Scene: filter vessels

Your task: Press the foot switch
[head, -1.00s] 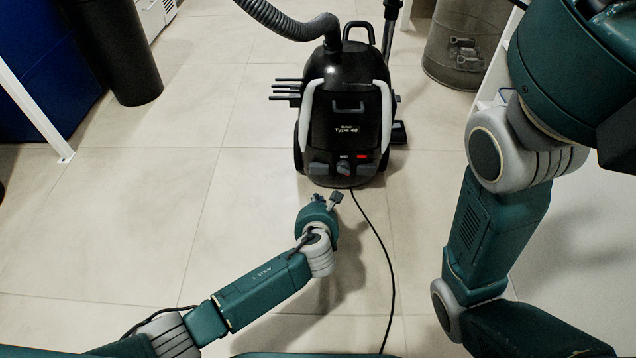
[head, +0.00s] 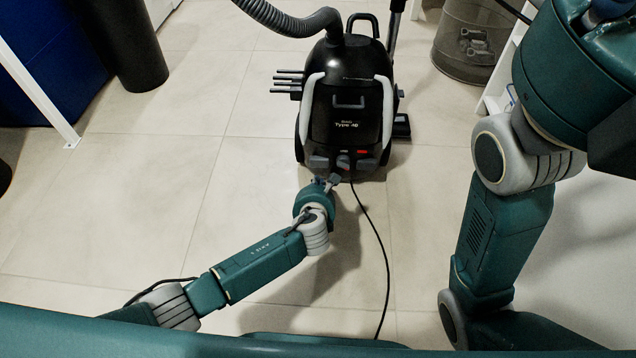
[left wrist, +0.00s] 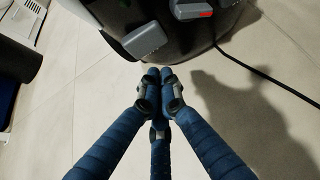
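The black vacuum machine (head: 345,110), marked "Type 40", stands on the tiled floor in the head view. Low on its front are a grey pedal (head: 319,162) at the left, a grey control in the middle and a small red switch (head: 362,152). The left wrist view shows the grey pedal (left wrist: 145,41) and another grey part with a red patch (left wrist: 192,8). My left gripper (head: 328,181) is just in front of the machine's base. In the left wrist view its blue fingers (left wrist: 160,80) meet at the tips, empty, just short of the pedal. My right gripper is out of view.
A ribbed grey hose (head: 290,20) rises from the machine. A black cable (head: 383,255) runs from its base across the floor. A dark cylinder (head: 135,50) stands at left, a mesh bin (head: 465,45) at right. The floor left of the machine is clear.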

